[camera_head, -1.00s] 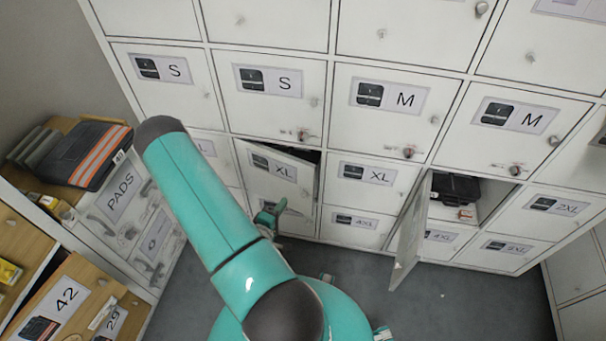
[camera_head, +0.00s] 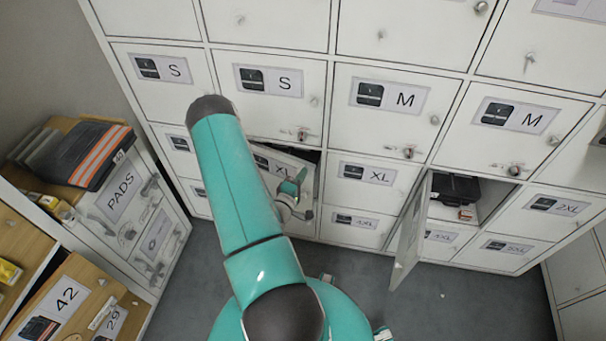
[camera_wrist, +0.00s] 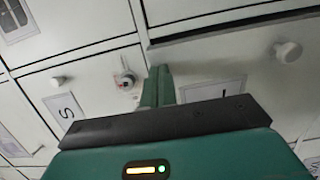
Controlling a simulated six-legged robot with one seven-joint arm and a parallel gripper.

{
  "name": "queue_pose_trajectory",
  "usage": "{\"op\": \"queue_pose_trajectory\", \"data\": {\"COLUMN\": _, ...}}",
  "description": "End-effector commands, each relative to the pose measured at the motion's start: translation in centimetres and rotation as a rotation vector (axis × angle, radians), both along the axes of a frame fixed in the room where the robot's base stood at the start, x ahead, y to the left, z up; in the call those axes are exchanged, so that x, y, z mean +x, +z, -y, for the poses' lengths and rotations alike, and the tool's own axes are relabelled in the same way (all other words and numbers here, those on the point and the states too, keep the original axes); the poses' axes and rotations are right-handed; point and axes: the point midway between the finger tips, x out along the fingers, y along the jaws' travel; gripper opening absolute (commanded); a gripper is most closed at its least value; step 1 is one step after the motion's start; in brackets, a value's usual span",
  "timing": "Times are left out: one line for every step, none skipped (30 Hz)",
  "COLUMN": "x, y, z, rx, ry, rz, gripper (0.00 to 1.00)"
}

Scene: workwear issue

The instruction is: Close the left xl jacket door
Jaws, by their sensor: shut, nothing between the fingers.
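The left XL door (camera_head: 308,180) is white and stands ajar in the head view, with a dark gap along its top edge. Its XL label is partly covered by my arm. My gripper (camera_head: 293,190) is in front of this door, near its right side. In the wrist view, the closed green fingers (camera_wrist: 157,86) point toward the door front (camera_wrist: 225,62), which shows a round knob and a label. The fingers are empty. I cannot tell whether they touch the door.
The right XL door (camera_head: 390,192) is closed. Further right, another door (camera_head: 411,235) stands wide open, with a dark folded item (camera_head: 456,187) in its compartment. S and M doors above are closed. A shelf unit with pads (camera_head: 85,155) stands at left. Grey floor is free in front.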

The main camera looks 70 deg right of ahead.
Motion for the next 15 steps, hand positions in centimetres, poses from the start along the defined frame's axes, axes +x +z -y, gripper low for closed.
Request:
{"op": "queue_pose_trajectory", "data": {"x": -0.09, "y": 0.02, "z": 0.41, "rx": -0.001, "ry": -0.002, "rz": 0.001, "gripper": 0.0}}
{"op": "queue_pose_trajectory", "data": {"x": -0.12, "y": 0.02, "z": 0.57, "rx": -0.001, "ry": -0.001, "rz": 0.001, "gripper": 0.0}}
{"op": "queue_pose_trajectory", "data": {"x": -0.12, "y": 0.02, "z": 0.7, "rx": -0.001, "ry": -0.001, "rz": 0.0, "gripper": 0.0}}
{"op": "queue_pose_trajectory", "data": {"x": -0.12, "y": 0.02, "z": 0.76, "rx": 0.0, "ry": 0.0, "rz": 0.0, "gripper": 0.0}}
{"op": "queue_pose_trajectory", "data": {"x": -0.11, "y": 0.01, "z": 0.79, "rx": 0.0, "ry": 0.001, "rz": 0.0, "gripper": 0.0}}
{"op": "queue_pose_trajectory", "data": {"x": -0.11, "y": 0.01, "z": 0.8, "rx": 0.0, "ry": 0.001, "rz": 0.0, "gripper": 0.0}}
{"op": "queue_pose_trajectory", "data": {"x": -0.1, "y": 0.01, "z": 0.8, "rx": 0.0, "ry": 0.001, "rz": 0.0, "gripper": 0.0}}
{"op": "queue_pose_trajectory", "data": {"x": -0.09, "y": 0.01, "z": 0.8, "rx": 0.0, "ry": 0.001, "rz": 0.0, "gripper": 0.0}}
{"op": "queue_pose_trajectory", "data": {"x": -0.09, "y": 0.0, "z": 0.79, "rx": 0.0, "ry": 0.001, "rz": 0.0, "gripper": 0.0}}
{"op": "queue_pose_trajectory", "data": {"x": -0.09, "y": 0.0, "z": 0.79, "rx": 0.0, "ry": 0.001, "rz": 0.0, "gripper": 0.0}}
{"op": "queue_pose_trajectory", "data": {"x": -0.09, "y": 0.0, "z": 0.78, "rx": 0.0, "ry": 0.001, "rz": 0.0, "gripper": 0.0}}
{"op": "queue_pose_trajectory", "data": {"x": -0.1, "y": 0.0, "z": 0.77, "rx": 0.0, "ry": 0.001, "rz": 0.0, "gripper": 0.0}}
{"op": "queue_pose_trajectory", "data": {"x": -0.1, "y": 0.0, "z": 0.79, "rx": 0.0, "ry": 0.001, "rz": 0.0, "gripper": 0.0}}
{"op": "queue_pose_trajectory", "data": {"x": -0.12, "y": -0.01, "z": 0.84, "rx": 0.0, "ry": 0.003, "rz": 0.0, "gripper": 0.0}}
{"op": "queue_pose_trajectory", "data": {"x": -0.17, "y": -0.02, "z": 1.0, "rx": -0.001, "ry": 0.008, "rz": -0.001, "gripper": 0.0}}
